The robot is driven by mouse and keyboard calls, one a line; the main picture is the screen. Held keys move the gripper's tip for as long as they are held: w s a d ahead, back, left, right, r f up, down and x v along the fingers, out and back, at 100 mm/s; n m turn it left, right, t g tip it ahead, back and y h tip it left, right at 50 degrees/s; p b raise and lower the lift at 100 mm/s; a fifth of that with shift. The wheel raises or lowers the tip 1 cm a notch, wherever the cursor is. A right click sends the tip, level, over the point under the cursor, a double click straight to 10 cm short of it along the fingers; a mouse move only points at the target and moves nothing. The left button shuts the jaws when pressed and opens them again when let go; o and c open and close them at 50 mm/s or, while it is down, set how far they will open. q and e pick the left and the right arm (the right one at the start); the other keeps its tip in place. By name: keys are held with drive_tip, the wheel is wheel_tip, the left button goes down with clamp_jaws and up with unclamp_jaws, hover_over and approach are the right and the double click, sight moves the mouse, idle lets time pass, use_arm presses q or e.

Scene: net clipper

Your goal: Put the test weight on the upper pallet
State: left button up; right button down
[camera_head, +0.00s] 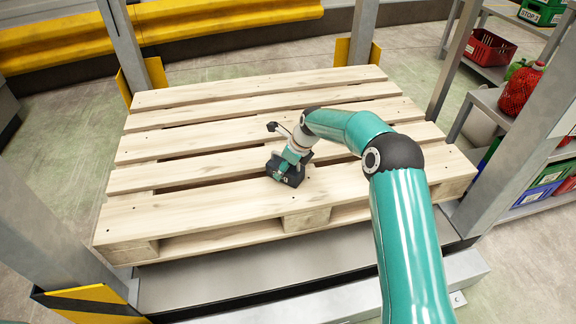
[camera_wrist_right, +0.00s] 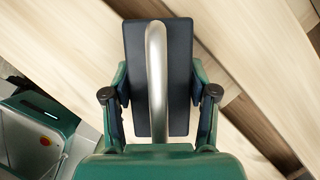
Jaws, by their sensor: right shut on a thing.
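The pale wooden pallet (camera_head: 215,205) lies across the middle of the head view, on a grey rack level. The test weight (camera_wrist_right: 178,60) is a dark block with a curved metal handle, seen close up in the right wrist view. It also shows in the head view as a small dark block (camera_head: 292,178) over the pallet's front slats, near the middle. My right gripper (camera_wrist_right: 160,94) is shut on it, with a finger at each side of the block. Whether the weight touches the slats is hard to tell. My left gripper is in neither view.
Grey rack posts (camera_head: 122,45) stand around the pallet. A shelf at the right holds a red crate (camera_head: 490,47) and a red net bag (camera_head: 518,90). A yellow barrier (camera_head: 220,20) runs behind. The slats around the weight are bare.

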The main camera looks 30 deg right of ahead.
drive_tip(key=c, duration=0.7)
unclamp_jaws()
drive_tip(key=o, duration=0.4)
drive_tip(key=p+v, duration=0.3)
drive_tip(key=v, duration=0.9)
drive_tip(key=shift+r+p, duration=0.1)
drive_tip(key=shift+p, duration=0.3)
drive_tip(key=shift+w, duration=0.1)
